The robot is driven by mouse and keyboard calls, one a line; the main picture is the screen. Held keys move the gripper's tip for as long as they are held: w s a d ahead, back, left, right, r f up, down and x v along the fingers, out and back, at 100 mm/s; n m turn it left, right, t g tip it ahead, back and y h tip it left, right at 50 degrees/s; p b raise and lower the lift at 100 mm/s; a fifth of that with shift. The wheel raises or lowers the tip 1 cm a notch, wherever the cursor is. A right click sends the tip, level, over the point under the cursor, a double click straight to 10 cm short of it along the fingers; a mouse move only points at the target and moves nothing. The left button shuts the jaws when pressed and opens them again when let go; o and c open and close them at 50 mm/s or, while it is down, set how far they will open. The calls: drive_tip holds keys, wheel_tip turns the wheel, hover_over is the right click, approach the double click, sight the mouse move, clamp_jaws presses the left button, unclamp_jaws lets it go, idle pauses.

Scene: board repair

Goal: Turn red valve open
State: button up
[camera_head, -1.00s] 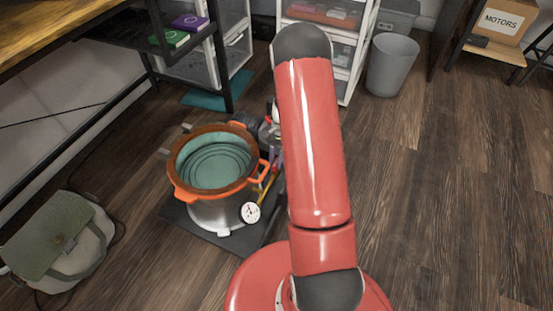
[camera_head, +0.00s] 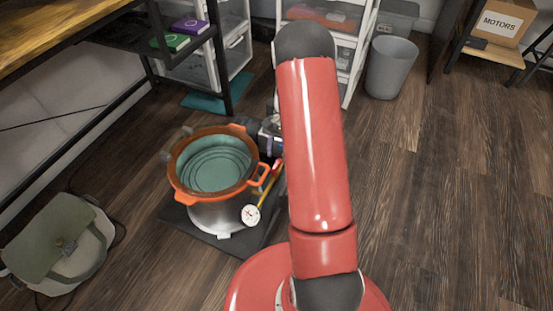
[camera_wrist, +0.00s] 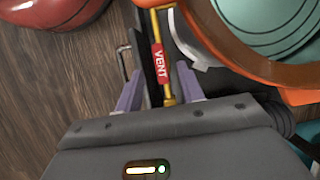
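The red valve handle (camera_wrist: 158,62), labelled VENT, sits on a brass-yellow pipe beside the pot. It also shows in the head view as a small red piece (camera_head: 277,165) on the yellow pipe, close to my arm. My gripper (camera_wrist: 157,85) has its two purple-grey fingers apart, one on each side of the handle and pipe. I cannot tell whether either finger touches the handle. In the head view my gripper (camera_head: 271,143) is partly hidden behind my red arm. The metal pot (camera_head: 222,214) has an orange rim, a teal inside and a round white gauge (camera_head: 251,214).
The pot stands on a dark base plate (camera_head: 243,241) on the wood floor. A green-grey bag (camera_head: 50,240) lies at left. Shelves with drawers stand behind, with a grey bin (camera_head: 391,68) at the back right. The floor at right is clear.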

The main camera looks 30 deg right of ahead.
drive_tip(key=shift+v, duration=1.8)
